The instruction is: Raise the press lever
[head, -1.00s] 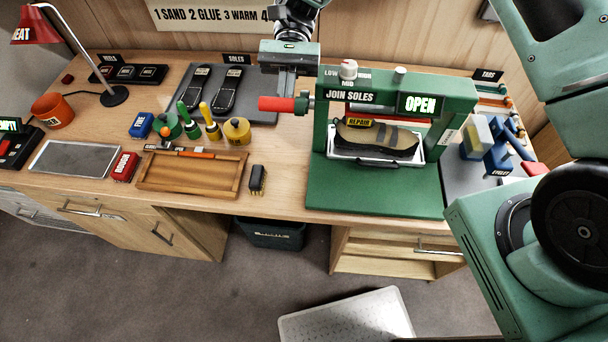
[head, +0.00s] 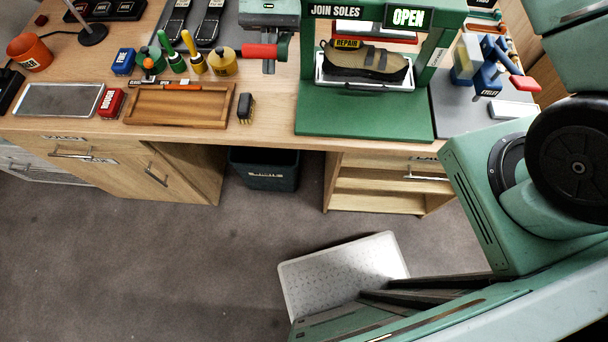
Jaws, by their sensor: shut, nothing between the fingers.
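The green press (head: 445,60) stands on the bench with a lit OPEN sign (head: 407,17) and a JOIN SOLES label. Its red lever handle (head: 258,51) sticks out level from the press's left side. A tan and black shoe (head: 362,62) with a yellow REPAIR tag lies on the white tray (head: 335,84) inside the press. My gripper (head: 269,68) points down at the lever, its fingers shut and empty. The lever crosses in front of the fingers, and their tips show just below it. I cannot tell whether they touch it.
Brushes and pots (head: 196,62) stand left of the lever, with a wooden tray (head: 180,106) and a small brush (head: 246,108) in front. Blue tools (head: 488,75) stand right of the press. A white mat (head: 340,268) lies on the floor.

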